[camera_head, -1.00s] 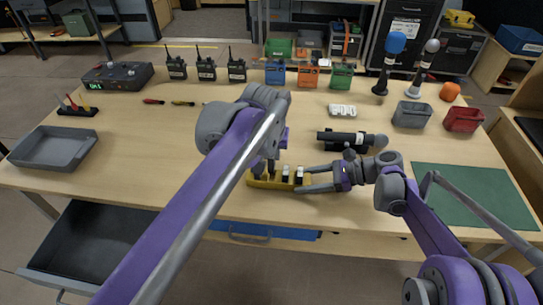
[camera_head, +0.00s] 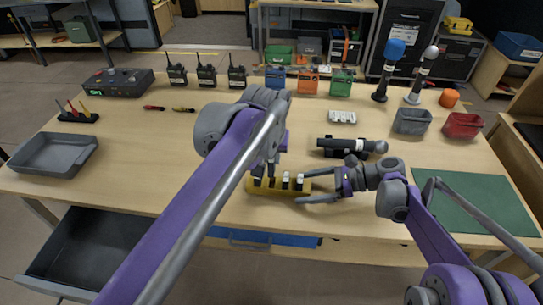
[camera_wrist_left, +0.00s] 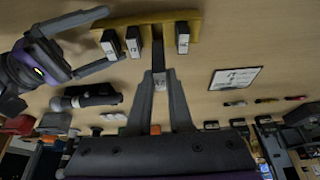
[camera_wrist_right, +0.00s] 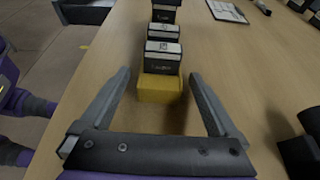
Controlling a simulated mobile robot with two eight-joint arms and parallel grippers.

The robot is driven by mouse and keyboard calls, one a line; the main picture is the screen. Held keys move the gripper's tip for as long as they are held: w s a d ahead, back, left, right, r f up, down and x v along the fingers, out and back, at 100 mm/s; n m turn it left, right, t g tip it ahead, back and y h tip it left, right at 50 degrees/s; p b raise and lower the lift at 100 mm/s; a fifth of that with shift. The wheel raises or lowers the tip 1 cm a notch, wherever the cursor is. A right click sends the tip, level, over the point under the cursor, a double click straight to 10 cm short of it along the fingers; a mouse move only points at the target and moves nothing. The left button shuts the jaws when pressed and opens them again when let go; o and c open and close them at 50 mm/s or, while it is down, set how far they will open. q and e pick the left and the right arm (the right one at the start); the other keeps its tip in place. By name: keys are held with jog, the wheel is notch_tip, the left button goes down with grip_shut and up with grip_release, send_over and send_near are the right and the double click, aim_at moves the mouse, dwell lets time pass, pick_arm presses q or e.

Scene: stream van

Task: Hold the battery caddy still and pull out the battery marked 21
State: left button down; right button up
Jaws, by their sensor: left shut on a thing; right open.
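The yellow battery caddy (camera_head: 322,184) lies near the table's front edge, with several dark, white-topped batteries standing in a row. It also shows in the left wrist view (camera_wrist_left: 205,17) and right wrist view (camera_wrist_right: 160,88). My left gripper (camera_head: 271,170) is above the row, shut on one dark battery (camera_wrist_left: 157,58), between its neighbours. The battery numbers are too small to read. My right gripper (camera_wrist_right: 160,76) is open, its fingers either side of the caddy's right end, apart from it.
A black flashlight (camera_head: 345,147) lies behind my right gripper. A green mat (camera_head: 475,200) is at the right and a grey tray (camera_head: 50,155) at the left. Radios stand along the back. An open drawer (camera_head: 90,240) juts out front left.

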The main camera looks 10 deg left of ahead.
jog(key=v, duration=1.1)
jog(key=shift+d, duration=0.3)
